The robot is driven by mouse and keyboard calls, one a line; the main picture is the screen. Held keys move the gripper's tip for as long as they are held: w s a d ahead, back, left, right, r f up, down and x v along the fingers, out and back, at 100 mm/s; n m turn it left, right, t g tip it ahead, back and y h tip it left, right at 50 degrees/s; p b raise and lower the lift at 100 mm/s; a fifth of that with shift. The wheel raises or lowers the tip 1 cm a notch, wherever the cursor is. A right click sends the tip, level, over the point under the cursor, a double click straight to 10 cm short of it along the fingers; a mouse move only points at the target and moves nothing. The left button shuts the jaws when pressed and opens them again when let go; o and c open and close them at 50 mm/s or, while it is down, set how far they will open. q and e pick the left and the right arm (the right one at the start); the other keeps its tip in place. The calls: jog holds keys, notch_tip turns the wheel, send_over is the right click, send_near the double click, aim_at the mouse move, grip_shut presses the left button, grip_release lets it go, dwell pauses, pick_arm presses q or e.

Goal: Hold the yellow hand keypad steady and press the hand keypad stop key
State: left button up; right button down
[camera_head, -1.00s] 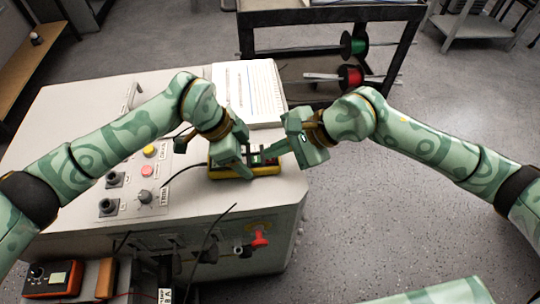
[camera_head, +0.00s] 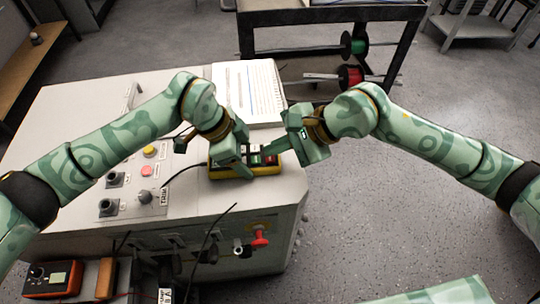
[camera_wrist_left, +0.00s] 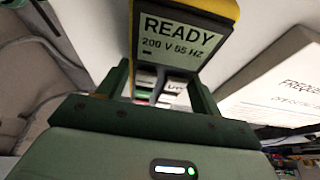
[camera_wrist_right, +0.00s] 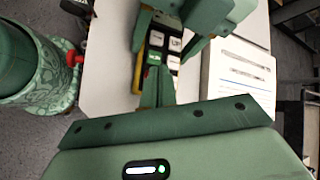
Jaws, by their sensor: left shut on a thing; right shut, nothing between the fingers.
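The yellow hand keypad (camera_head: 228,172) lies on the light cabinet top. My left gripper (camera_head: 240,165) is shut across it. In the left wrist view the keypad's display (camera_wrist_left: 170,42) reads READY and a line like 200 V 65 HZ. The keypad's red key (camera_head: 270,160) shows at its right end in the head view. In the right wrist view a green key (camera_wrist_right: 153,59) and white keys show between the left gripper's fingers. My right gripper (camera_head: 268,149) is shut and empty, its tips close over the keypad's right end. Contact with a key cannot be told.
The cabinet (camera_head: 70,130) carries yellow and red buttons and black knobs left of the keypad. An open printed document (camera_head: 250,92) lies behind it. A red knob (camera_head: 260,240) sticks out of the cabinet's front. A rack with green and red spools (camera_head: 352,76) stands behind.

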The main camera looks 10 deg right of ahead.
aim_at(275, 161)
jog(key=shift+r, duration=0.2)
jog(key=shift+r, duration=2.5)
pick_arm(q)
jog(key=o, duration=1.3)
jog(key=shift+o, duration=0.2)
jog(key=shift+r, duration=0.1)
jog(key=v, duration=1.1)
jog(key=shift+a+r, duration=0.15)
jog(key=shift+r, duration=0.25)
pick_arm(e)
jog(key=shift+s+f, duration=0.1)
jog(key=shift+s, duration=0.05)
